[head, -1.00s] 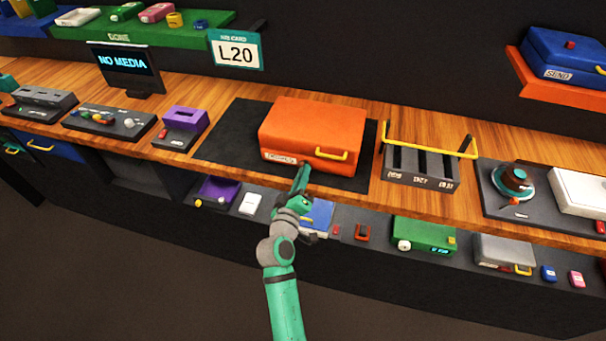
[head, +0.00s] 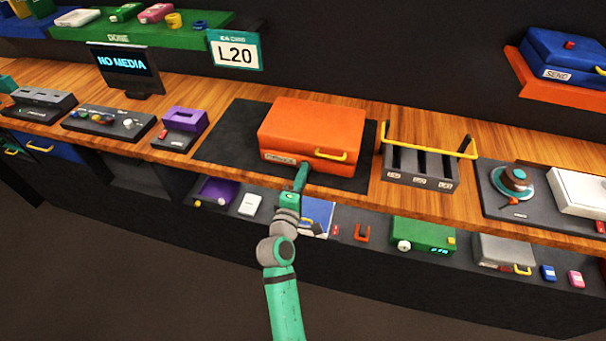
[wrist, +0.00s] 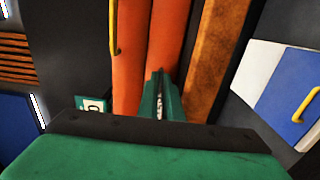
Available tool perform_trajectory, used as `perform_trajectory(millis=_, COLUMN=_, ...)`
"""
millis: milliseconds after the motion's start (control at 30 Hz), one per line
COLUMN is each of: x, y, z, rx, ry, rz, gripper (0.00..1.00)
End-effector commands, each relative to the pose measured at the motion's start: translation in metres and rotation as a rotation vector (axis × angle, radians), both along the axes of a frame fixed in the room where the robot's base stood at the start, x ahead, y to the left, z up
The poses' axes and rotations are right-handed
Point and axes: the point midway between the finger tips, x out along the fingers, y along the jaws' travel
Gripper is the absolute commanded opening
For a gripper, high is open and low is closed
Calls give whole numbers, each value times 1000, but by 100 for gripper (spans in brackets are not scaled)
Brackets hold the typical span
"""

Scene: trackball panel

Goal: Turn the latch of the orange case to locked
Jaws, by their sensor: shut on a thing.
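The orange case (head: 312,128) lies flat on a black mat (head: 225,135) on the wooden counter. A yellow handle (head: 331,155) and a pale label (head: 277,158) are on its front face. My gripper (head: 302,172) is at the front face, between the label and the handle. In the wrist view, the green fingers (wrist: 161,98) are close together at the orange case (wrist: 168,40), shut on the latch. The fingers hide most of the latch, so its turn position cannot be read. A small pale patch shows between them.
A black slotted rack (head: 420,168) with a yellow bar stands right of the case. A purple-topped device (head: 183,125) stands to the left. A lower shelf below holds a green box (head: 424,234) and other items.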

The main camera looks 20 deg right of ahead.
Motion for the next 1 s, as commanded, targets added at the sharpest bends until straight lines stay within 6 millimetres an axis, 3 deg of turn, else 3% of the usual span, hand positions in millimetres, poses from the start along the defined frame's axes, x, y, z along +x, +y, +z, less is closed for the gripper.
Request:
perform_trajectory(millis=467, x=0, y=1, z=0, rx=-14, ry=10, rz=2, gripper=0)
perform_trajectory(millis=533, x=0, y=1, z=0, rx=-14, ry=10, rz=2, gripper=13)
perform_trajectory(millis=867, x=-1, y=1, z=0, rx=-13, ry=10, rz=1, gripper=13)
perform_trajectory(millis=1000, x=-11, y=9, z=-1, rx=-13, ry=11, rz=2, gripper=13)
